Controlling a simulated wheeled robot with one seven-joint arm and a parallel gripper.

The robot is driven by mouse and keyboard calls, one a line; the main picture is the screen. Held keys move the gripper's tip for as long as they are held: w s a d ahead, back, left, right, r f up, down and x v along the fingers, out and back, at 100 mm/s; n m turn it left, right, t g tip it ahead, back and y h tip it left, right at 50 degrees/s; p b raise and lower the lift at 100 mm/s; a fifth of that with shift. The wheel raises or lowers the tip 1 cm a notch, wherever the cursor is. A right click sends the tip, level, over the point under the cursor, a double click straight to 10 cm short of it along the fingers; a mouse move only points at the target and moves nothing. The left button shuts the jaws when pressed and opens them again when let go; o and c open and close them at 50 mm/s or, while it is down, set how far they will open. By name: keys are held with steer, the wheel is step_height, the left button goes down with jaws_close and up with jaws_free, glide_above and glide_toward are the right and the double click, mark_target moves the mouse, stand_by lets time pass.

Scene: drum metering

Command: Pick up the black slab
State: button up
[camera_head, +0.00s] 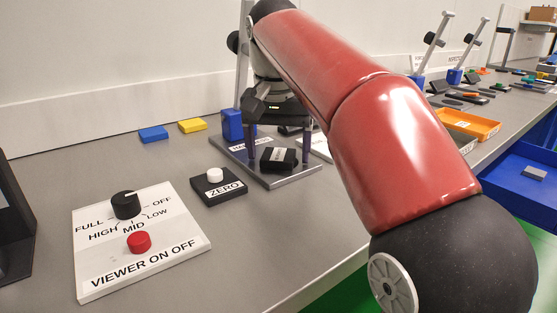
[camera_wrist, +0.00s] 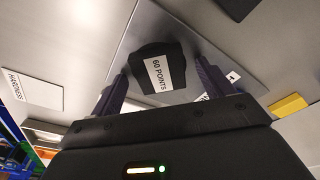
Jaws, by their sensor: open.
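The black slab (camera_head: 278,159) with a white label lies on a grey metal plate (camera_head: 293,179) on the bench. In the wrist view the slab (camera_wrist: 174,59) reads "60 POINTS". My gripper (camera_head: 278,150) is open and points down over the plate. In the wrist view its two dark fingers (camera_wrist: 161,76) stand at either side of the slab, with a gap on each side. I cannot tell whether the fingertips reach the slab's height.
A ZERO box (camera_head: 219,187) with a white button and a VIEWER panel (camera_head: 139,236) with knob and red button stand left. A blue block (camera_head: 153,134) and yellow block (camera_head: 192,125) lie behind. An orange tray (camera_head: 470,124) sits right, beyond my arm.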

steer(key=c, duration=1.2)
steer(key=shift+o, duration=0.2)
steer(key=shift+r, duration=0.1)
